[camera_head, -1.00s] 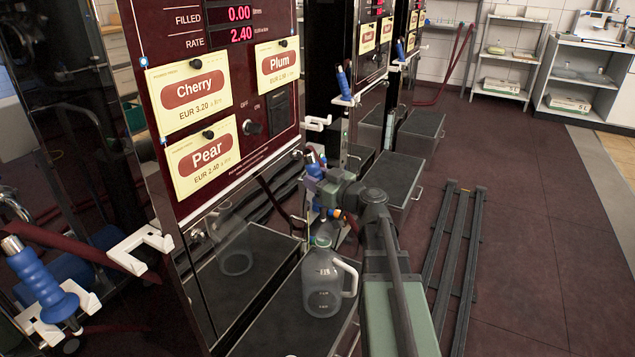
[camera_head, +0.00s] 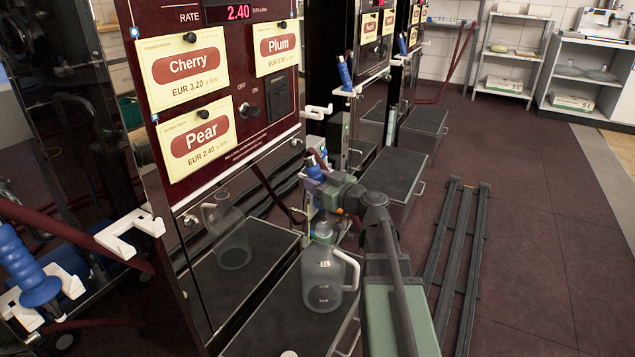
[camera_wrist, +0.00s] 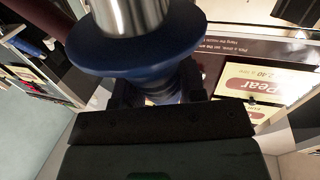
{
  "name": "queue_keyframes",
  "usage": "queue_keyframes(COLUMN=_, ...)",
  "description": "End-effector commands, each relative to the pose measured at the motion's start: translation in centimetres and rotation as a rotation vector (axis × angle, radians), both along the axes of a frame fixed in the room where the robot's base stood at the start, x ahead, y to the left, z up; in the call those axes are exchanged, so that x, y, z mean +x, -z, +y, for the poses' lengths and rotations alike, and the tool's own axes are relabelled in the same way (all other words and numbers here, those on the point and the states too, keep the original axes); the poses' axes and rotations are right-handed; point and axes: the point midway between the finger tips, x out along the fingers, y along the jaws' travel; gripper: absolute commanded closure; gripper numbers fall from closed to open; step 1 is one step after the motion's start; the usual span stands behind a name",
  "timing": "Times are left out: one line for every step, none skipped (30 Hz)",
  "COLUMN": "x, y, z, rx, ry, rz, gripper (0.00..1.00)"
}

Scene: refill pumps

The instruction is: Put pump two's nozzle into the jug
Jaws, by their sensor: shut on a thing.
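A translucent jug (camera_head: 322,285) with a white handle stands upright on the dark shelf in front of the pump with the Cherry, Pear and Plum cards. My gripper (camera_head: 326,194) is just above the jug's neck in the head view. It is shut on a nozzle with a blue grip (camera_head: 315,171). In the wrist view the nozzle's blue collar (camera_wrist: 140,58) and metal tube (camera_wrist: 140,20) show close up beyond the jaws. The nozzle's lower end is hard to make out, and I cannot tell whether it is inside the jug's mouth.
Another blue nozzle (camera_head: 30,268) hangs in a white holder at the left. An empty white holder (camera_head: 132,235) sticks out at the pump's left edge. Dark rails (camera_head: 455,262) lie on the floor at right, where the floor is otherwise open.

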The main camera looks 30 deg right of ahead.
Motion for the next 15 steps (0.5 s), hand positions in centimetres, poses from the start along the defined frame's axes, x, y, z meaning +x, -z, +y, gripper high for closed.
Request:
queue_keyframes(x=0.0, y=0.2, z=0.0, rx=0.000, ry=0.000, rz=0.000, gripper=0.91)
queue_keyframes(x=0.0, y=0.4, z=0.0, rx=0.000, ry=0.000, rz=0.000, gripper=0.91)
queue_keyframes(x=0.0, y=0.5, z=0.0, rx=0.000, ry=0.000, rz=0.000, gripper=0.91)
queue_keyframes(x=0.0, y=0.7, z=0.0, rx=0.000, ry=0.000, rz=0.000, gripper=0.91)
queue_keyframes(x=0.0, y=0.8, z=0.0, rx=0.000, ry=0.000, rz=0.000, gripper=0.91)
queue_keyframes(x=0.0, y=1.0, z=0.0, rx=0.000, ry=0.000, rz=0.000, gripper=0.91)
queue_keyframes(x=0.0, y=1.1, z=0.0, rx=0.000, ry=0.000, rz=0.000, gripper=0.91)
queue_keyframes(x=0.0, y=1.2, z=0.0, rx=0.000, ry=0.000, rz=0.000, gripper=0.91)
queue_keyframes(x=0.0, y=1.4, z=0.0, rx=0.000, ry=0.000, rz=0.000, gripper=0.91)
queue_keyframes(x=0.0, y=1.5, z=0.0, rx=0.000, ry=0.000, rz=0.000, gripper=0.91)
queue_keyframes(x=0.0, y=1.6, z=0.0, rx=0.000, ry=0.000, rz=0.000, gripper=0.91)
queue_keyframes(x=0.0, y=1.8, z=0.0, rx=0.000, ry=0.000, rz=0.000, gripper=0.91)
queue_keyframes(x=0.0, y=1.9, z=0.0, rx=0.000, ry=0.000, rz=0.000, gripper=0.91)
queue_keyframes(x=0.0, y=2.0, z=0.0, rx=0.000, ry=0.000, rz=0.000, gripper=0.91)
queue_keyframes(x=0.0, y=2.2, z=0.0, rx=0.000, ry=0.000, rz=0.000, gripper=0.91)
